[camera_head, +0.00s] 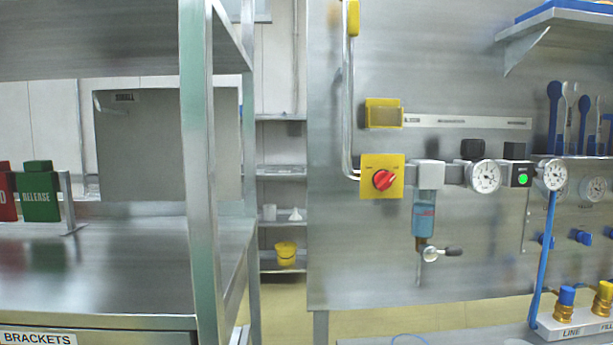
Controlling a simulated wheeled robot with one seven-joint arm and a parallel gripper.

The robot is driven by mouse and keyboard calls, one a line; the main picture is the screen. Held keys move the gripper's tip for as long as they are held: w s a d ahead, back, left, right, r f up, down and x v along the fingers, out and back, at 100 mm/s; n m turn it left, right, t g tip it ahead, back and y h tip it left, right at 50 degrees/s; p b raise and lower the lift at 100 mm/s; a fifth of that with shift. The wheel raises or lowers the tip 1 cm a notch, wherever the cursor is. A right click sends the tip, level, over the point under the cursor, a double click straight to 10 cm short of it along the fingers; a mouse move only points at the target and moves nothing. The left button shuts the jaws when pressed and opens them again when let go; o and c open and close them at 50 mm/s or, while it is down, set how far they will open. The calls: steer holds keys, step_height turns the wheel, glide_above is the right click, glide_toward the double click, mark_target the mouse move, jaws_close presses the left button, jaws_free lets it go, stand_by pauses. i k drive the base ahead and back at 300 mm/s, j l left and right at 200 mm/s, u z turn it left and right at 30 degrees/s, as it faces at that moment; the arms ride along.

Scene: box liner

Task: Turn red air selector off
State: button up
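The red air selector (384,180) is a round red knob on a square yellow plate (367,188), fixed to the upright steel panel right of the picture's middle. The knob's grip bar looks tilted, running from lower left to upper right. Small dark marks stand on the plate above the knob, too small to read. My gripper is not in view, and nothing covers the knob.
Right of the selector are a blue filter bowl (423,216) with a small valve lever (442,252), pressure gauges (485,176) and a green indicator (523,179). A steel shelf unit (203,180) stands at left. A shelf (560,22) juts out at upper right.

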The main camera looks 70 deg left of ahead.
mark_target(382, 180)
steer(key=u, duration=1.9)
